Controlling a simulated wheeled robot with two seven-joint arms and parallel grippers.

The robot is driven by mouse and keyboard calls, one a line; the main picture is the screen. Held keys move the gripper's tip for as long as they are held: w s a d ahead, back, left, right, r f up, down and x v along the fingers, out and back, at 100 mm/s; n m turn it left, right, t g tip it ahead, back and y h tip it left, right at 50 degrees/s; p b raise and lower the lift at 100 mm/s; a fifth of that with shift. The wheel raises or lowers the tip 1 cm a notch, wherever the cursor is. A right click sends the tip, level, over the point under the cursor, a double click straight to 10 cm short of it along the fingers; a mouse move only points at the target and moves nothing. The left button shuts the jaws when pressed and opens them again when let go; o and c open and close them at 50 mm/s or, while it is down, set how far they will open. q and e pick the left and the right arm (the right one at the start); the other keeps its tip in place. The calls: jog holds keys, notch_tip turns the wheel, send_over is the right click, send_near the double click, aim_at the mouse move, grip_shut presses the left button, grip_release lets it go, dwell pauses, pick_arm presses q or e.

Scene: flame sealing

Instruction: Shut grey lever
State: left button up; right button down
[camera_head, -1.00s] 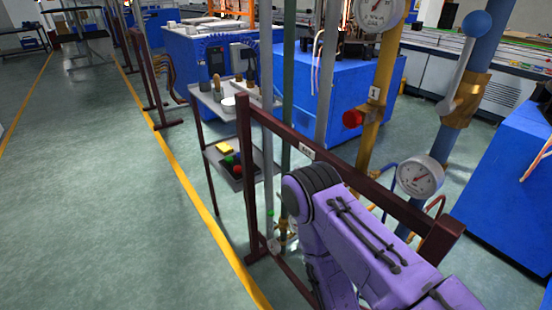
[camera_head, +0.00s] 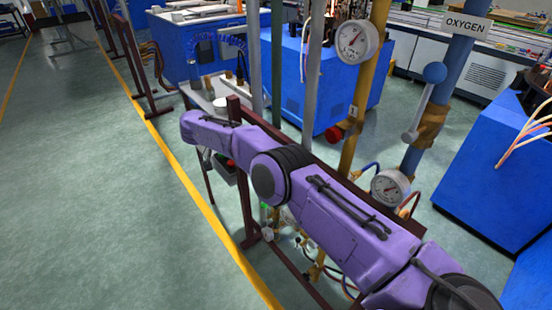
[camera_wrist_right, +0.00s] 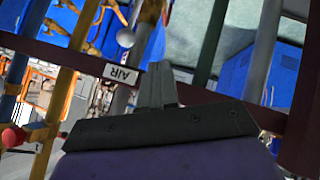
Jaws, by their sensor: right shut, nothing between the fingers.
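My right gripper (camera_wrist_right: 160,68) shows in the right wrist view, its dark fingers together with nothing between them. A grey ball knob (camera_wrist_right: 126,38) is just beyond and left of the fingertips, apart from them in the picture; it may belong to the grey lever, but its arm is hard to make out. In the head view my purple right arm reaches left across the maroon frame, and its gripper is mostly hidden. A grey lever with a blue ball (camera_head: 434,73) is on the blue pipe (camera_head: 446,62) at right. My left gripper is not in view.
The maroon rail (camera_wrist_right: 222,104) with an AIR label (camera_wrist_right: 121,73) crosses close by my fingers. Pipes, a red knob (camera_head: 333,133) and gauges (camera_head: 353,38) stand behind my arm. A grey cart is partly covered. The floor at left (camera_head: 80,200) is clear.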

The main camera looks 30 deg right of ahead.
jog(key=r+y, duration=0.1)
jog(key=a+r, duration=0.1)
jog(key=a+r+n+y, duration=0.1)
jog(key=shift+w+a+y, duration=0.2)
jog(key=shift+w+y, duration=0.1)
jog(key=s+d+f+p, duration=0.5)
jog(key=d+f, duration=0.2)
jog(key=d, duration=0.1)
jog(key=shift+s+f, duration=0.25)
jog(key=shift+s, duration=0.05)
